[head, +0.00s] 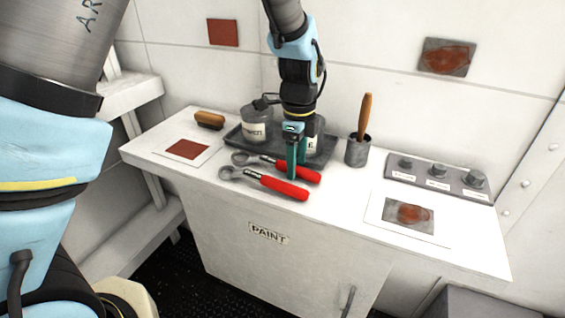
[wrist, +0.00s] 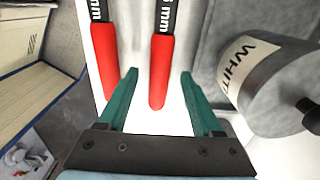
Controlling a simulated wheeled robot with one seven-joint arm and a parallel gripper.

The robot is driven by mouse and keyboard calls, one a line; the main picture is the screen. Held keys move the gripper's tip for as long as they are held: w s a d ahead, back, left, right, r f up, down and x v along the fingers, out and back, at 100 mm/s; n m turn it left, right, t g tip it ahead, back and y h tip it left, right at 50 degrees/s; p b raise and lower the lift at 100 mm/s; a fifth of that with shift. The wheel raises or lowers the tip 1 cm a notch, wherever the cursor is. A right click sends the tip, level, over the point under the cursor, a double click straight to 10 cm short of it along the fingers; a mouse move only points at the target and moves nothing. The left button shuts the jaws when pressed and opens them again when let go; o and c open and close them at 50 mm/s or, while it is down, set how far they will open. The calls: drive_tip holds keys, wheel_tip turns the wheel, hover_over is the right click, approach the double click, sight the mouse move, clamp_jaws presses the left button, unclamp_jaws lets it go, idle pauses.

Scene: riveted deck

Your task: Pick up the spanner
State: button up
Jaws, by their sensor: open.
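Two spanners with red handles lie side by side on the white cabinet top, ring ends to the left in the head view. The far spanner (head: 306,175) is under my gripper (head: 294,170); the near spanner (head: 284,187) lies in front of it. In the wrist view, my gripper (wrist: 159,80) is open with teal fingers. The far spanner's red handle (wrist: 160,72) shows between the fingers, with a gap on both sides. The near spanner's handle (wrist: 112,60) lies outside the left finger.
A dark tray (head: 237,137) with paint jars stands just behind; a jar marked WHIT (wrist: 268,80) is close right of my gripper in the wrist view. A cup with a brush (head: 358,150) stands right. A brush (head: 209,120), sample cards and a knob panel (head: 437,178) surround.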

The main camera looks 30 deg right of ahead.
drive_tip(key=shift+f, duration=0.75)
drive_tip(key=shift+c, duration=0.4)
clamp_jaws()
